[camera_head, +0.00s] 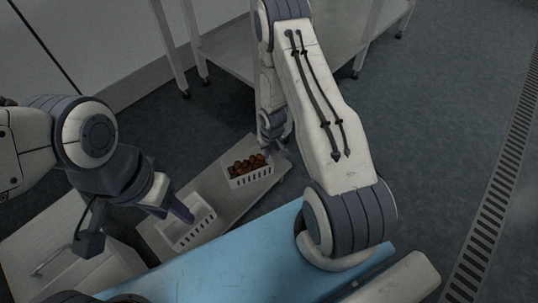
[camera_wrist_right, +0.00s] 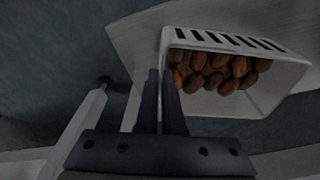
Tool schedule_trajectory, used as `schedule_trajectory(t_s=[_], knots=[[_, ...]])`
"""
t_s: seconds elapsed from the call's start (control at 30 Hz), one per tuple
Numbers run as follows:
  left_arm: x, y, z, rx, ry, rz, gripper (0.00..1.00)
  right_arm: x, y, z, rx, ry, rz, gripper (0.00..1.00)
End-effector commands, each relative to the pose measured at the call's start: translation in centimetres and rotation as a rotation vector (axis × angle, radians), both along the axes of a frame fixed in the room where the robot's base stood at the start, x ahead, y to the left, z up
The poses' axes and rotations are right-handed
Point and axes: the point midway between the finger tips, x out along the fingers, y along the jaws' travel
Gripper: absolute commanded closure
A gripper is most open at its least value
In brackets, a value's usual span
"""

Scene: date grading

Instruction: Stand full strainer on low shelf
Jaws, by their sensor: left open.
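The full strainer (camera_head: 249,181), a white slotted basket of brown dates, stands upright on a low grey shelf (camera_head: 232,205) in the head view. It also shows in the right wrist view (camera_wrist_right: 285,75), dates piled inside. My right gripper (camera_wrist_right: 161,85) has one finger on each side of the strainer's end wall, with a narrow gap between them. In the head view it is at the strainer's right end, and its fingertips are largely hidden. My left gripper (camera_head: 176,210) is open over an empty white strainer (camera_head: 190,238) on the same shelf and partly hides it.
A white cabinet (camera_head: 50,275) with a handle is at the lower left. A blue surface (camera_head: 240,265) lies in front of the shelf. A legged metal table (camera_head: 235,50) stands behind. Some bare shelf shows between the two strainers.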

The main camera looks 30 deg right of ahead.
Motion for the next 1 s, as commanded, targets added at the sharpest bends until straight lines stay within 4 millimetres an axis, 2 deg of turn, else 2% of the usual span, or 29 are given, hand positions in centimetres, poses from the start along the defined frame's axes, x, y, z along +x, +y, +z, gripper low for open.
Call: schedule_trajectory(t_s=[0.3,0.33,0.37,0.4,0.77,0.87,1.0], knots=[[0.0,0.0,-0.1,-0.001,-0.001,0.000,0.50,0.1,0.0,-0.2,0.000,-0.003,-0.001,1.00],[0.0,0.0,0.0,-0.001,-0.001,0.000,0.50,0.1,0.0,-0.1,0.000,-0.002,-0.001,0.84],[0.0,0.0,0.0,-0.001,-0.001,0.000,0.50,0.1,0.0,-0.1,0.000,-0.002,-0.001,0.72],[0.0,0.0,0.0,-0.001,-0.001,0.000,0.50,0.1,0.0,-0.1,0.000,-0.002,0.000,0.65],[0.0,0.0,0.4,-0.001,-0.001,0.000,0.50,0.1,0.0,0.4,0.000,-0.003,0.000,0.65],[0.0,0.0,1.3,0.000,0.000,0.000,0.50,0.0,0.0,1.8,0.000,-0.004,0.000,0.65],[0.0,0.0,3.3,-0.001,-0.001,0.000,0.50,-0.3,0.0,4.9,0.000,-0.004,0.000,0.65]])
